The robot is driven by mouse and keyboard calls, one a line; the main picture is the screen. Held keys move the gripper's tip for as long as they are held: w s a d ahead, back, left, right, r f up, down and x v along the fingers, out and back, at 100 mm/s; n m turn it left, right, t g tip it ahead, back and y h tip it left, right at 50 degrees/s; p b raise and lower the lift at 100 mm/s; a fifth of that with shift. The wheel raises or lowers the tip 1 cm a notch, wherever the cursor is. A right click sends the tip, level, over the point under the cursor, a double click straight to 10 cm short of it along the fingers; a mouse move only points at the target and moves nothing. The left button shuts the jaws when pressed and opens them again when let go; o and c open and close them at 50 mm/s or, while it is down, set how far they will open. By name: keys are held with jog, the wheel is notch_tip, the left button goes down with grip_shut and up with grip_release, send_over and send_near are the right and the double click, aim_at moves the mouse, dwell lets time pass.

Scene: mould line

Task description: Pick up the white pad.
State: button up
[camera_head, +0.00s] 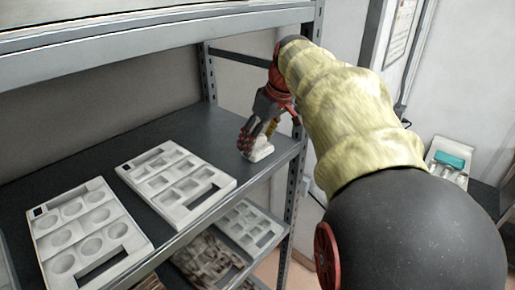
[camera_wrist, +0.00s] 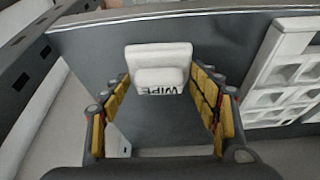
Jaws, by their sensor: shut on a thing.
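The white pad (camera_head: 261,150) is at the right end of the dark shelf, below my fingers. In the wrist view the pad (camera_wrist: 159,60) is a pale block with a raised middle part and the dark word WIPE on its near side. My gripper (camera_head: 254,141) reaches down over it.
Two white moulded trays, one with round hollows (camera_head: 118,227) and one with square hollows (camera_head: 187,213), lie left on the shelf (camera_head: 100,160). A metal upright (camera_head: 299,190) stands close right of my gripper. A teal item (camera_head: 449,160) lies in a box at far right.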

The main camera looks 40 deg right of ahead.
jog(key=shift+c, duration=0.2)
jog(key=shift+r+b, duration=0.3)
jog(key=shift+r, duration=0.35)
jog(key=s+a+r+b, duration=0.3)
jog(key=s+a+r, duration=0.6)
jog(key=s+r, duration=0.1)
jog(key=shift+s+a+r, duration=0.2)
jog(key=shift+a+r, duration=0.05)
jog(key=shift+r, duration=0.6)
jog(key=o, duration=0.6)
jog(key=shift+c, duration=0.2)
jog(key=c, duration=0.4)
